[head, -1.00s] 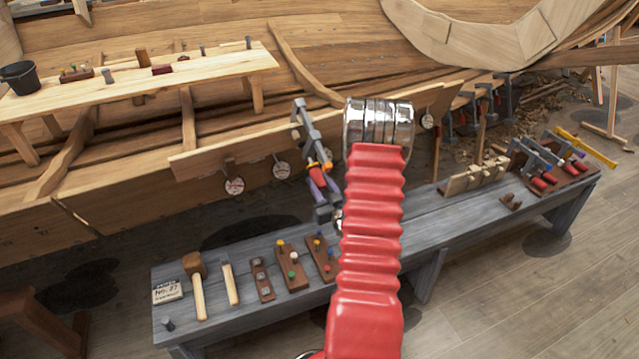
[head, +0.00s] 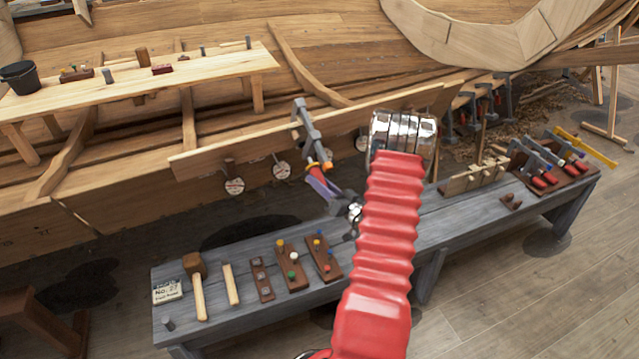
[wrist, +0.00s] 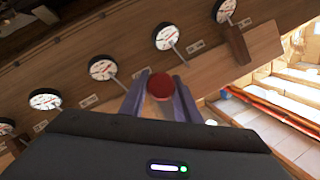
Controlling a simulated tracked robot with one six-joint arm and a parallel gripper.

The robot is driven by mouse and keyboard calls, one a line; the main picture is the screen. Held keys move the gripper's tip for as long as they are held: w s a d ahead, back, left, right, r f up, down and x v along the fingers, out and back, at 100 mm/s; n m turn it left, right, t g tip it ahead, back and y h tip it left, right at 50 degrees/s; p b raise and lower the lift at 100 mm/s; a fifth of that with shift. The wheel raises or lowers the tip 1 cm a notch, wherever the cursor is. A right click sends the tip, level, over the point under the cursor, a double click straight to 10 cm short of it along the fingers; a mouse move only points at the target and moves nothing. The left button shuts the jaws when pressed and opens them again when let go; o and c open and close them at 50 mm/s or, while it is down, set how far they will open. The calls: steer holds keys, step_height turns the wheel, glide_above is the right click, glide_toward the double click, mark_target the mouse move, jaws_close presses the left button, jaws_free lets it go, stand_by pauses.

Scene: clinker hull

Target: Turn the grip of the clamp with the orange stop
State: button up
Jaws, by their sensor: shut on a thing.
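The clamp (head: 311,132) with the orange stop (head: 328,165) sits over the upper edge of the long plank, its grey bar slanting down toward my gripper. My gripper (head: 314,178) is at its lower end, with purple fingers closed on the red grip (head: 312,168). In the wrist view the round red end of the grip (wrist: 160,86) sits between the two purple fingers of my gripper (wrist: 160,92). The fingers partly hide the grip in the head view. The orange stop cannot be made out in the wrist view.
White round dials (head: 233,185) hang along the plank (head: 205,163). The grey bench (head: 210,325) below carries a mallet (head: 197,285), peg boards (head: 292,266) and, at its right end, more clamps (head: 540,165). My red arm hides part of the bench.

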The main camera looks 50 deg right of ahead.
steer(key=shift+d, duration=0.1)
stand_by(0.4)
steer(key=o, duration=1)
steer(key=shift+o, duration=0.2)
steer(key=s+a+f, duration=0.1)
steer(key=s, duration=1.2)
steer(key=shift+s+a, duration=0.3)
steer(key=shift+a, duration=0.1)
steer(key=shift+f, duration=0.1)
